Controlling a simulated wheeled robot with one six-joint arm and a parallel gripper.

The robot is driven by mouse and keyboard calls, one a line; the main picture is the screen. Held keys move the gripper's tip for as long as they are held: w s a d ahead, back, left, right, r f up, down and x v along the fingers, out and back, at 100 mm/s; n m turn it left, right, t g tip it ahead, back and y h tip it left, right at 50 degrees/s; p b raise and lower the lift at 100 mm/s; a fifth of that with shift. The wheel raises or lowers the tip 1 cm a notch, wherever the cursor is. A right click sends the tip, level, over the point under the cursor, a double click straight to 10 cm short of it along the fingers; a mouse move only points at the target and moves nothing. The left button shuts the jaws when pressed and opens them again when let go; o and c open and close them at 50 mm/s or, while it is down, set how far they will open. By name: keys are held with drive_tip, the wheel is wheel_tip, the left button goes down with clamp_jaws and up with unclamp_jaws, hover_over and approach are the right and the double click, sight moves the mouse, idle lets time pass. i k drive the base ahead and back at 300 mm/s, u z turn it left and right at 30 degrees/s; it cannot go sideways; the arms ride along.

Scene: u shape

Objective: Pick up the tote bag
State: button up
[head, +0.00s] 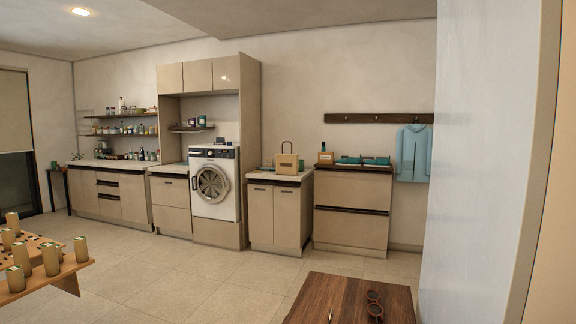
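A small tan tote bag (286,163) with a looped handle stands upright on the white top of a beige cabinet (278,178), right of the washing machine. It is far across the room. A small item sits close to its left side, too small to make out. My gripper is not in view.
A wooden stand with several cylinders (50,258) is at the lower left. A pale wall (480,150) blocks the right side. Tiled floor (190,268) lies open in the middle.

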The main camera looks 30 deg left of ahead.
sight(286, 164)
drive_tip(key=u, duration=2.55)
drive_tip(key=i, duration=3.1)
drive_tip(key=z, duration=2.35)
drive_tip(key=i, duration=2.85)
